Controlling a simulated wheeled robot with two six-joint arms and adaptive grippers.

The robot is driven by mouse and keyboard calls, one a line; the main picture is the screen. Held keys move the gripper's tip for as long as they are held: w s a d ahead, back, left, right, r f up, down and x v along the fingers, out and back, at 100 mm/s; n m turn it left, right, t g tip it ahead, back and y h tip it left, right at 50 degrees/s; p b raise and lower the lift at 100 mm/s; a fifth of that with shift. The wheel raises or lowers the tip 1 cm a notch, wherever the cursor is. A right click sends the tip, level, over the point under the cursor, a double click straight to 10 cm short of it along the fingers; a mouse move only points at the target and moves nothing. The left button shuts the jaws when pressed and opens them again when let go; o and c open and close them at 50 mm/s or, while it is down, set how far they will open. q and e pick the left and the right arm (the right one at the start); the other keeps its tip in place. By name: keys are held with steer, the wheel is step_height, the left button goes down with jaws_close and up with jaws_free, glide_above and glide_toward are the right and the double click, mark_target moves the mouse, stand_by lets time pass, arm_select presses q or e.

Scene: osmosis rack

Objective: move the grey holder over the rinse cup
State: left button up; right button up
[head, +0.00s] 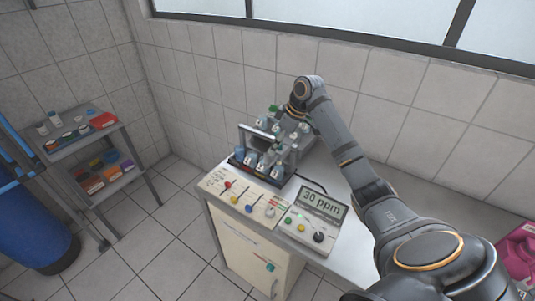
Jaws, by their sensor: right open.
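My right gripper (285,133) reaches down over the osmosis rack (240,165) on the bench, its arm coming in from the right. The gripper is small and dark here and is open. It is close above the bottles and fittings at the rack's right side; I cannot tell whether it touches any of them. A light grey upright piece (295,153) stands below it and may be the grey holder. I cannot single out the rinse cup for certain among the small parts. My left gripper is not in view.
A shelf trolley (82,140) and a blue barrel (35,235) are at left. The bench top (345,240) is bare right of the meter.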

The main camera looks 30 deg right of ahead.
mark_target(268, 154)
steer(key=x, duration=0.2)
steer(key=p+x, duration=0.1)
steer(key=x, duration=0.4)
steer(key=shift+w+d+r, duration=0.1)
steer(key=shift+w, duration=0.25)
steer(key=shift+f+p, duration=0.25)
steer(key=shift+p, duration=0.05)
steer(key=shift+f, duration=0.2)
steer(key=shift+c, duration=0.6)
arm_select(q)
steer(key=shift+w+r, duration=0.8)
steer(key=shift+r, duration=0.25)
arm_select(e)
jaws_close()
